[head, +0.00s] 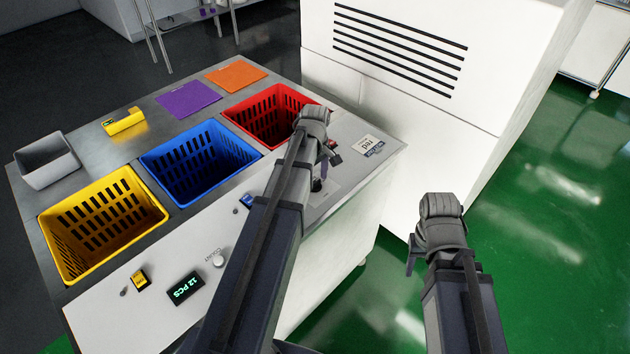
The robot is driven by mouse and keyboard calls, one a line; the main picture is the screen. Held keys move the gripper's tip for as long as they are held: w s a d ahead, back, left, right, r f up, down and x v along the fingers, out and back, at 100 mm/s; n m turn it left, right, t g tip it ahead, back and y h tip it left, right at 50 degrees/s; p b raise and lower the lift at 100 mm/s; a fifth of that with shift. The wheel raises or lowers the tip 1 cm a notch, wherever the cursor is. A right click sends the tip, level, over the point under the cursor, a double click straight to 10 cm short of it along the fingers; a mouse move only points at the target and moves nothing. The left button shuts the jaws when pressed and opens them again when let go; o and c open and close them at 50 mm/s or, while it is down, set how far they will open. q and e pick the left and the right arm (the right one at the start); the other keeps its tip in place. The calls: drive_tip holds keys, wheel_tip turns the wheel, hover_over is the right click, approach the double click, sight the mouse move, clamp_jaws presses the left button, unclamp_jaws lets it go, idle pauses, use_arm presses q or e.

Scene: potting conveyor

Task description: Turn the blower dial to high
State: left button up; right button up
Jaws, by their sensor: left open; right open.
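No dial marked as the blower's can be made out. A pale plate (324,198) on the front panel lies partly behind my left arm, and what it carries is mostly hidden. My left gripper (327,171) is open above the panel near this plate, beside the red basket. A small round light knob (218,260) marked COUNT sits further left on the panel, apart from both grippers. My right gripper (412,254) is open and empty over the green floor, right of the table.
Yellow (75,268), blue (180,199) and red (236,123) baskets sit in the table. A green-lit display (185,288) reads 12 PCS. A white vented cabinet (400,110) stands behind. Green floor is clear at right.

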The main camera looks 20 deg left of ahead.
use_arm(q)
drive_tip(key=shift+c, duration=0.3)
clamp_jaws()
drive_tip(key=shift+m, duration=0.4)
drive_tip(key=m, duration=0.8)
drive_tip(key=shift+m, duration=0.3)
drive_tip(key=m, duration=0.4)
drive_tip(key=shift+m, duration=2.2)
